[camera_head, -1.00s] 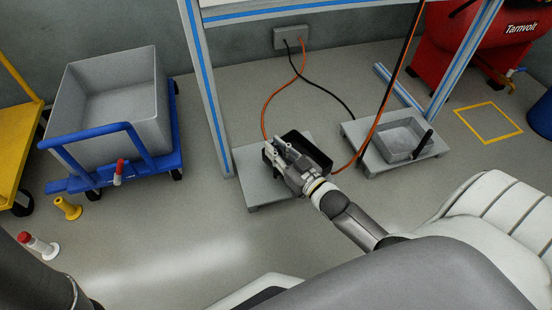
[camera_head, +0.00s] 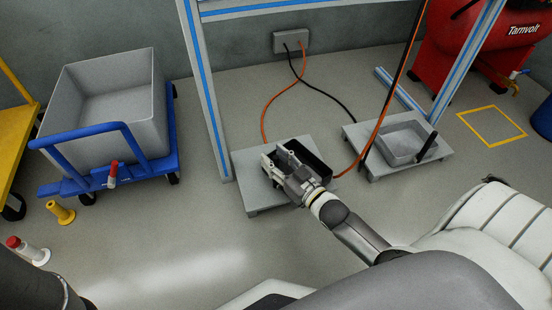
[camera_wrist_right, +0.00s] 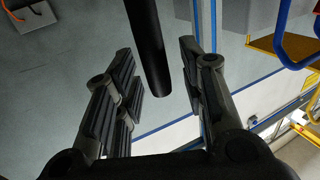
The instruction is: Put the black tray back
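The black tray (camera_head: 312,157) sits on the left grey platform (camera_head: 262,198) on the floor. My right gripper (camera_head: 278,157) is at its left side, partly hiding it. In the right wrist view, the two fingers (camera_wrist_right: 160,95) are spread apart. A dark edge (camera_wrist_right: 148,45), seemingly the tray's wall, lies between them with gaps on both sides. My left gripper is out of view; only part of my left arm shows at the lower left.
A second grey platform (camera_head: 373,165) holds a grey tray (camera_head: 405,158) with a black handle. A blue trolley with a grey bin (camera_head: 110,100) stands left. Orange and black cables hang near the blue-striped frame (camera_head: 205,90). A white seat (camera_head: 490,230) is at lower right.

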